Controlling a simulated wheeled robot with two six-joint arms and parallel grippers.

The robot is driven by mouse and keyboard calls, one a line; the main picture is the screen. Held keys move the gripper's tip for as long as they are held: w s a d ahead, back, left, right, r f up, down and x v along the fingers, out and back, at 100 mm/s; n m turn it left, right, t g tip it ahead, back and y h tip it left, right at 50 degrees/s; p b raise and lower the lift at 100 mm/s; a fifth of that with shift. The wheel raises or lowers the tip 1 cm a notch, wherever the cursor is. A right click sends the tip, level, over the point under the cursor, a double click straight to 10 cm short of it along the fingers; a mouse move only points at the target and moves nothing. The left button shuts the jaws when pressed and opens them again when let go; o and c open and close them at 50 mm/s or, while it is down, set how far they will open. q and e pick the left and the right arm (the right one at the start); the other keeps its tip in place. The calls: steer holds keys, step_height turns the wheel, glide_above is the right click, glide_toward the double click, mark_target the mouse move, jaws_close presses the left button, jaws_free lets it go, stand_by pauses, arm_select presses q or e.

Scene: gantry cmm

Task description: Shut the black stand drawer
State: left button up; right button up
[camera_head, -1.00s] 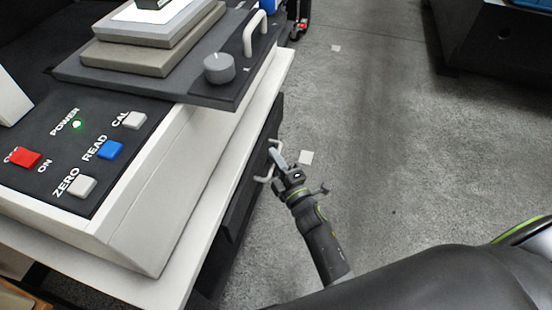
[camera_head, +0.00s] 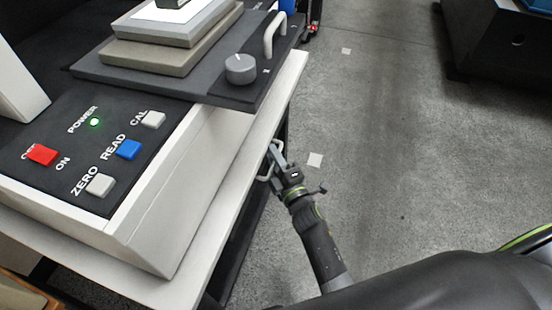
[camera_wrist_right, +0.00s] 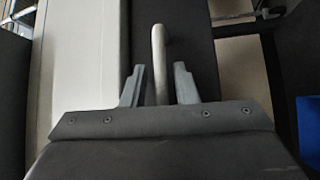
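The black stand drawer (camera_wrist_right: 187,40) is a dark front under the white stand top. In the head view its front is mostly hidden beneath the top's edge. Its pale bar handle (camera_head: 263,176) sticks out past that edge, and it also shows in the wrist view (camera_wrist_right: 158,50). My right gripper (camera_head: 278,158) is at the handle. In the right wrist view, its two fingers (camera_wrist_right: 159,84) stand apart on either side of the bar, with a gap on each side. My left gripper is out of view.
The white stand top (camera_head: 235,180) carries a machine with a control panel (camera_head: 100,150) and a dark slab (camera_head: 190,85) with a grey knob (camera_head: 240,69) and handle, overhanging above the drawer. Grey floor on the right is open. A dark cabinet (camera_head: 500,45) stands at the far right.

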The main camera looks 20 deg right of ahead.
steer(key=shift+s+f, duration=0.3)
steer(key=shift+s, duration=0.1)
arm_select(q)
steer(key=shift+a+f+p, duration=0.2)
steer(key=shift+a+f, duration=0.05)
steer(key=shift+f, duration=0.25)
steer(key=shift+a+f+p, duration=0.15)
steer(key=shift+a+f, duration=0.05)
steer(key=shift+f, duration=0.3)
arm_select(e)
steer(key=v, duration=1.6)
steer(key=shift+s+d+r, duration=0.2)
steer(key=shift+s+r, duration=0.1)
steer(key=shift+r, duration=0.05)
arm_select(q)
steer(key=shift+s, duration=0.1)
